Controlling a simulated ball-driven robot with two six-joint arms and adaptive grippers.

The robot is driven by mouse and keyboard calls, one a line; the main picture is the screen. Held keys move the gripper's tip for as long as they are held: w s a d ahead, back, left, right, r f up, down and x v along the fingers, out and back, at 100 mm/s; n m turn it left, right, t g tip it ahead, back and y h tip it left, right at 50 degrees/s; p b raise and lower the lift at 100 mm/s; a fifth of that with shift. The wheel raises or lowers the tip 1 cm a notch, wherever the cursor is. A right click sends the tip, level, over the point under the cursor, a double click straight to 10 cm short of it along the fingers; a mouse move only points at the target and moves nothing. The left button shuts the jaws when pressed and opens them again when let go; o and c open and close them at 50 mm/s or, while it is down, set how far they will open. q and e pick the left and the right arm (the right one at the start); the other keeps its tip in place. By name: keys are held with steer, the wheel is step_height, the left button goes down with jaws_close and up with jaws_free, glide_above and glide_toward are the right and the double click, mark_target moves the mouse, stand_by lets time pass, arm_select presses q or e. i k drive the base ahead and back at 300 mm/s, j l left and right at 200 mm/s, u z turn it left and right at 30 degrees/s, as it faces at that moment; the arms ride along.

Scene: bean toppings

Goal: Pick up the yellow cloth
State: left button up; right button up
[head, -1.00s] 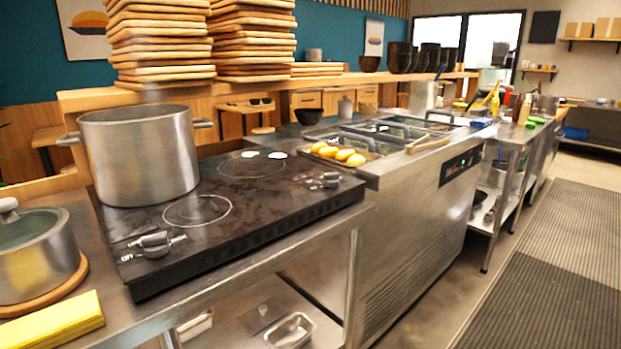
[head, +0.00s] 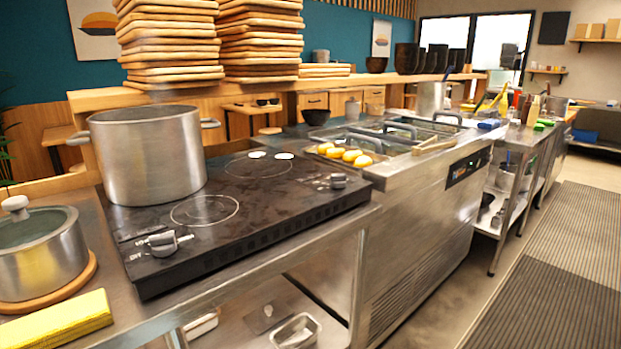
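The yellow cloth (head: 58,320) lies folded on the steel counter at the lower left of the head view, in front of the lidded pot. Its left end is cut off by the picture's edge. Neither of my grippers shows in the head view.
A lidded pot (head: 42,262) stands on a round wooden board (head: 78,284) close behind the cloth. A large steel pot (head: 148,160) stands on the black cooktop (head: 255,225). The fryer (head: 420,180) is further right. Ridged floor mats (head: 545,300) lie on the right.

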mark_target(53, 327)
steer(key=u, duration=1.35)
steer(key=l+u, duration=0.3)
steer(key=l, duration=0.2)
steer(key=l+u, duration=0.3)
steer(key=l, duration=0.2)
